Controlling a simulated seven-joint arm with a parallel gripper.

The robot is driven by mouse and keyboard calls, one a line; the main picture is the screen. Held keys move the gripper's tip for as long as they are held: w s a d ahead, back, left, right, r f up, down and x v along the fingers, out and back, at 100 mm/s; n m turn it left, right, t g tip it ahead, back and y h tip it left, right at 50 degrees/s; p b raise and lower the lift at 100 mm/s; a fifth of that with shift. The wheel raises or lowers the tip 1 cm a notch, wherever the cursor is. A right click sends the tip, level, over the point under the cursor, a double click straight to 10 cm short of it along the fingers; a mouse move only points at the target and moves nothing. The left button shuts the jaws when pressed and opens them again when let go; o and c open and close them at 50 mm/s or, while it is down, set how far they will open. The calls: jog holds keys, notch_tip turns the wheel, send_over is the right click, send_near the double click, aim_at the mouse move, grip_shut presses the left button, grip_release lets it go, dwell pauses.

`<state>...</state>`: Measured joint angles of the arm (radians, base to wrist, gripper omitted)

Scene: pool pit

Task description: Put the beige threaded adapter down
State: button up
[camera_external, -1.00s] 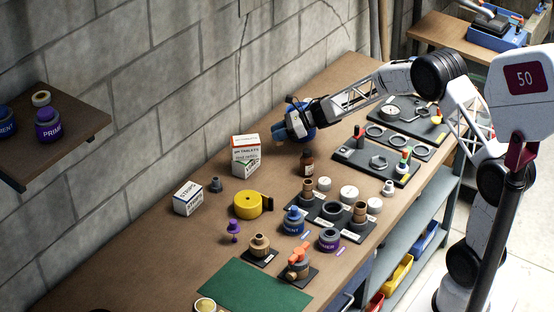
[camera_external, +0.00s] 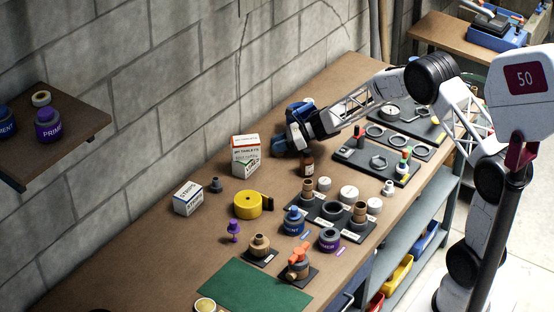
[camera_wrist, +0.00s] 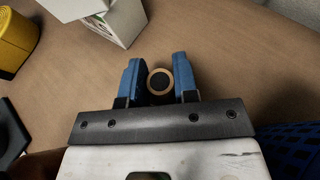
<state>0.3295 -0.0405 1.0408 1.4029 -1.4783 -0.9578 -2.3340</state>
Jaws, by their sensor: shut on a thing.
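My gripper (camera_external: 281,147) is low over the back part of the workbench, just right of the white and orange tablets box. In the wrist view its two blue fingers (camera_wrist: 158,82) are shut on the beige threaded adapter (camera_wrist: 150,75). The adapter shows end-on as a beige ring with a dark opening. In the external view the adapter is hidden by the gripper. I cannot tell whether its lower end touches the bench.
The tablets box (camera_external: 246,156) stands close left of my gripper, and a brown bottle (camera_external: 308,165) stands close on the right. A yellow tape roll (camera_external: 248,204) lies nearer the front. Bare bench (camera_wrist: 235,60) surrounds the fingers in the wrist view.

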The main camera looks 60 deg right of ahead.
jog(key=shift+f, duration=0.1)
jog(key=o, duration=0.9)
jog(key=shift+v, duration=0.8)
jog(key=shift+s+d+r, duration=0.45)
jog(key=shift+s+r, duration=0.05)
jog(key=shift+r, duration=3.35)
